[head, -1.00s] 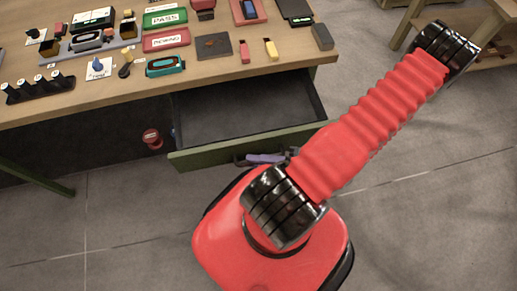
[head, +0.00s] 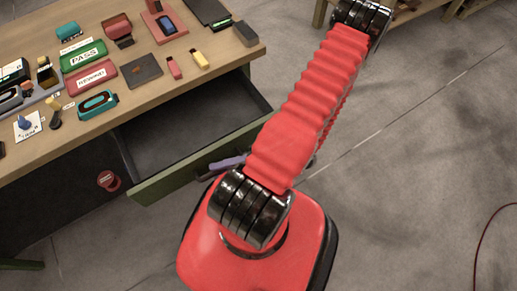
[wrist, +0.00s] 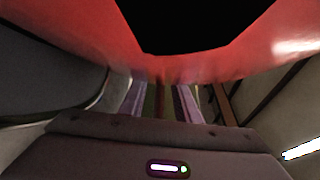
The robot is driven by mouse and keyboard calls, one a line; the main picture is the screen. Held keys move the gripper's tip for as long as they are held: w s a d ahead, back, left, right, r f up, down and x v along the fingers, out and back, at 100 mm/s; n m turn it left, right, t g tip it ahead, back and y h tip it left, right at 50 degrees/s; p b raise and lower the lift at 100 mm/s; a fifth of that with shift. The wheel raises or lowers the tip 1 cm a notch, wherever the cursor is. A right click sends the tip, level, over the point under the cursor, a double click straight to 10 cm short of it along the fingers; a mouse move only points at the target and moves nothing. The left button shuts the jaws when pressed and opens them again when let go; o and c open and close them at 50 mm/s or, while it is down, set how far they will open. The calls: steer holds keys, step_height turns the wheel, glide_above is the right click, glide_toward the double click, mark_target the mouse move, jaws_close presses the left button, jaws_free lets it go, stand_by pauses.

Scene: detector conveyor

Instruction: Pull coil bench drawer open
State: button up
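The bench drawer (head: 190,137) stands pulled out from the bench, its dark, empty inside showing in the head view. Its green front panel (head: 160,187) faces me and has a dark handle (head: 207,174). My gripper (head: 228,163) is at the handle, with a lilac finger showing beside my red arm, which hides the rest. In the wrist view my two lilac fingers (wrist: 160,103) are apart, with a narrow green and brown strip seen between them. Whether they touch the handle cannot be told.
The wooden bench top (head: 150,105) carries several items, among them a green PASS tray (head: 84,55), a red tray (head: 91,76) and a teal device (head: 97,105). A red round object (head: 108,181) is under the bench. Open floor lies to the right, with a thin red cable (head: 481,240).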

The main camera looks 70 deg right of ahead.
steer(key=f+v, duration=0.1)
steer(key=v, duration=1.1)
steer(key=shift+s+r, duration=0.3)
steer(key=shift+r, duration=0.2)
steer(key=shift+s, duration=0.1)
